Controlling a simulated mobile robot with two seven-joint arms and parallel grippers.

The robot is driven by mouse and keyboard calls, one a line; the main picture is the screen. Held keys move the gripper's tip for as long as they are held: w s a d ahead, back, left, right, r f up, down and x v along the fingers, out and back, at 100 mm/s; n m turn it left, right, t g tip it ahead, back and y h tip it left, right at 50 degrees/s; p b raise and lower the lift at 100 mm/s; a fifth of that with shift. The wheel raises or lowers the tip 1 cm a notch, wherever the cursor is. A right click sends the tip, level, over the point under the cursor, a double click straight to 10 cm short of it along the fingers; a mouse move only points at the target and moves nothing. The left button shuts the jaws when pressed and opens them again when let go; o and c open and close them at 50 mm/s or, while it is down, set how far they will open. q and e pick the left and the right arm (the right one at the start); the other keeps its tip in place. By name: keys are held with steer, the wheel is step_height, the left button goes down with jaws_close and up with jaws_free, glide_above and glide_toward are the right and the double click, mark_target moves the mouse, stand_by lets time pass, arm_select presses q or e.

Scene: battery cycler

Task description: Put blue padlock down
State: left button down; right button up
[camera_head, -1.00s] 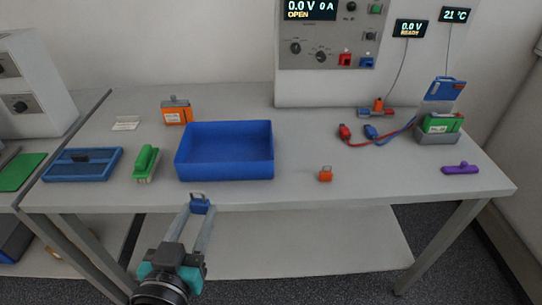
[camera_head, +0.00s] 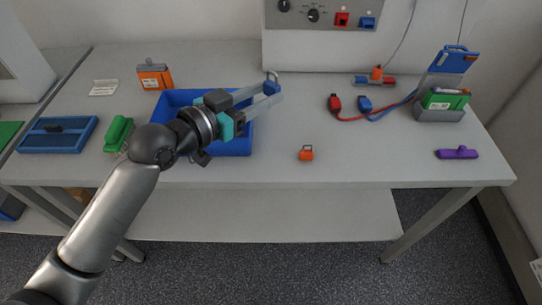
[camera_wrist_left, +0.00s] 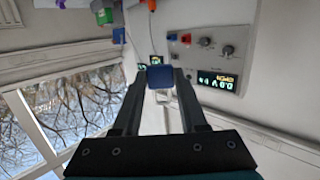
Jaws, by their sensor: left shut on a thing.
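The blue padlock (camera_head: 271,86) is held between the fingertips of my left gripper (camera_head: 268,92), with its grey shackle pointing up. In the wrist view the padlock (camera_wrist_left: 160,76) sits at the tips of the two dark fingers, and the left gripper (camera_wrist_left: 160,82) is shut on it. In the head view the gripper and padlock are over or beyond the right side of the blue tray; the exact height above the table is hard to tell. My right gripper is not in view.
The blue tray (camera_head: 235,146) lies partly behind my left arm. An orange padlock (camera_head: 306,153) stands on the table to its right. Red and blue cable plugs (camera_head: 336,104), a purple item (camera_head: 457,153) and a green-orange battery in a grey holder (camera_head: 439,115) are farther right. Table around the orange padlock is clear.

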arm_select(q)
steer(key=shift+w+f, duration=0.15)
steer(key=b, duration=0.7)
glide_above(264, 164)
step_height(264, 164, down, 15)
steer(key=shift+r, duration=0.1)
step_height(264, 164, down, 4)
steer(key=shift+b, duration=1.1)
steer(key=shift+f, duration=0.4)
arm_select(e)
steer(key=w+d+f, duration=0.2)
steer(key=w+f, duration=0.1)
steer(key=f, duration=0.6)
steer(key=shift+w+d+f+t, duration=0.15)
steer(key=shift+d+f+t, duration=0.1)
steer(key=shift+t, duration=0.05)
arm_select(q)
steer(key=shift+f+b, duration=0.1)
steer(key=shift+b, duration=0.25)
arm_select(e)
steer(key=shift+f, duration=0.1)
